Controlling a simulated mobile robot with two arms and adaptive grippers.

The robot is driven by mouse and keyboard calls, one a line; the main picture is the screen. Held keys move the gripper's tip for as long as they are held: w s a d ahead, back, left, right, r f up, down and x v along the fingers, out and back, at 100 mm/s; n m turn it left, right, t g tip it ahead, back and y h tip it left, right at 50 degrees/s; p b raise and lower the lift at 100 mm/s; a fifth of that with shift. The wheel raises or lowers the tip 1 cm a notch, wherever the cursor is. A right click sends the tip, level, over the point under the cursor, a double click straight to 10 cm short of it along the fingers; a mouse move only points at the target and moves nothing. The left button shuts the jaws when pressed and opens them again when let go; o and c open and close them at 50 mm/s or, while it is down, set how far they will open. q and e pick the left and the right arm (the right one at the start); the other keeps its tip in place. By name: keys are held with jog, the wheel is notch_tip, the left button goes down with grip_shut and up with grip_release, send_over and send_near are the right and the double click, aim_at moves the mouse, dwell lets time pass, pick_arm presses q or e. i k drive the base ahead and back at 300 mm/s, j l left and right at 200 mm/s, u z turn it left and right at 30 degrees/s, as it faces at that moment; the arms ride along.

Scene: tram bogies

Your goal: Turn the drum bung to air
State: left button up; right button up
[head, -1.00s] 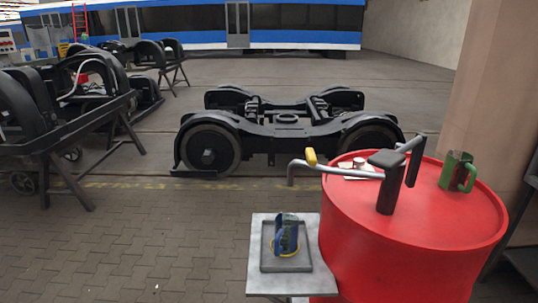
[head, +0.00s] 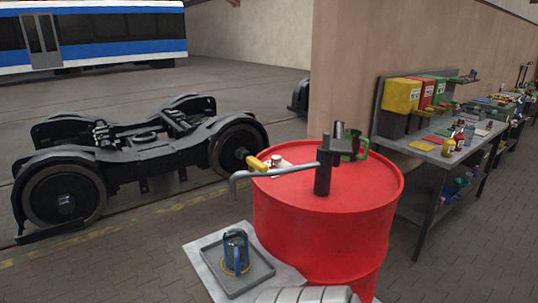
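The red drum (head: 325,235) stands upright right of centre in the head view. On its top, a small silver cap-like fitting (head: 276,159) sits at the far left side, beside a pale label and partly behind the pump's pipe. It may be the bung; its setting is too small to tell. A dark hand pump (head: 323,170) stands on the drum top, with a grey bent spout (head: 243,176) reaching left over the rim. A yellow grip (head: 257,164) shows near the spout.
A green jug (head: 360,150) stands on the drum top behind the pump. A cluttered workbench (head: 425,152) stands right. A bogie (head: 145,152) stands behind, left.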

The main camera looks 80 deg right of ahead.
aim_at(275, 159)
jog(key=i+z, duration=0.3)
jog(key=z, duration=0.15)
jog(key=i+z, duration=0.35)
jog(key=z, duration=0.15)
jog(key=i+j+z, duration=0.2)
jog(key=z, duration=0.25)
jog(key=i+z, duration=0.2)
jog(key=z, duration=0.2)
jog(key=i+j+z, duration=0.15)
jog(key=z, duration=0.3)
jog(key=i+j+z, duration=0.2)
jog(key=z, duration=0.2)
jog(key=i+j+z, duration=0.15)
jog(key=z, duration=0.25)
jog(key=i+j+z, duration=0.1)
jog(key=j+z, duration=0.2)
jog(key=z, duration=0.15)
